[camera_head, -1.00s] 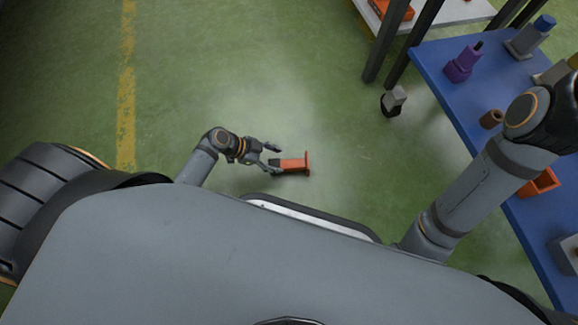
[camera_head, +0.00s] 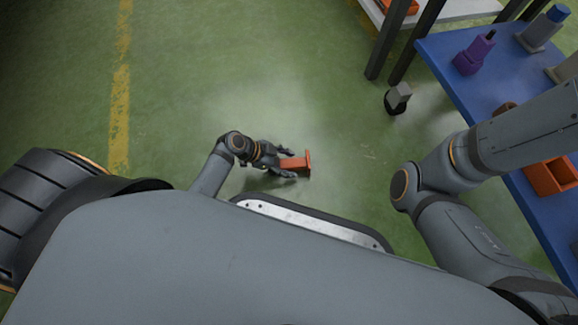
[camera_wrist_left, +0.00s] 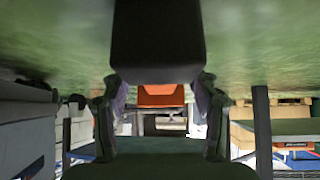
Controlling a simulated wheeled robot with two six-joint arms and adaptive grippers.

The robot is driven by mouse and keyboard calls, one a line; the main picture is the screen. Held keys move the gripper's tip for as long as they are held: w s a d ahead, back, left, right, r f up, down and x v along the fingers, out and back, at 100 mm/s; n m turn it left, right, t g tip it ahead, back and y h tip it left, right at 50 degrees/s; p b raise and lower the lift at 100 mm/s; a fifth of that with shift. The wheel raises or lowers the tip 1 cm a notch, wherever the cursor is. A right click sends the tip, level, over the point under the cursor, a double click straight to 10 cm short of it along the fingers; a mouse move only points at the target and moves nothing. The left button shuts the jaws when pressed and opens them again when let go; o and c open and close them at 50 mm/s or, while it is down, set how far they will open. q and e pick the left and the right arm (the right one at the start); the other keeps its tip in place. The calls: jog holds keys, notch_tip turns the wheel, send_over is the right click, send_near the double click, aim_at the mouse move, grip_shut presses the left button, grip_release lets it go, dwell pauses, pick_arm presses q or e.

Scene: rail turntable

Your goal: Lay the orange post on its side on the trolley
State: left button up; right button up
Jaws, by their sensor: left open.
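The orange post (camera_head: 298,163) lies roughly horizontal in the head view, low over or on the green floor, with a wider plate at its right end. My left gripper (camera_head: 288,164) is open, with one finger on each side of the post's left part. In the left wrist view the post (camera_wrist_left: 162,95) shows between the two open fingers (camera_wrist_left: 160,105). I cannot tell whether they touch it. A blue-topped surface (camera_head: 455,85) at the right may be the trolley; I cannot tell for sure. My right gripper is out of view.
A purple part (camera_head: 474,54) and a grey part with a blue top (camera_head: 543,30) stand on the blue surface. An orange bin (camera_head: 552,178) is there too, partly behind my right arm. A grey-and-black caster-like piece (camera_head: 398,98) is near the floor. Green floor (camera_head: 210,70) is clear ahead.

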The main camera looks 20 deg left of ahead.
pick_arm(q)
jog(key=shift+d+f, duration=0.15)
jog(key=shift+f, duration=0.05)
grip_shut()
dwell(0.3)
jog(key=shift+w, duration=0.1)
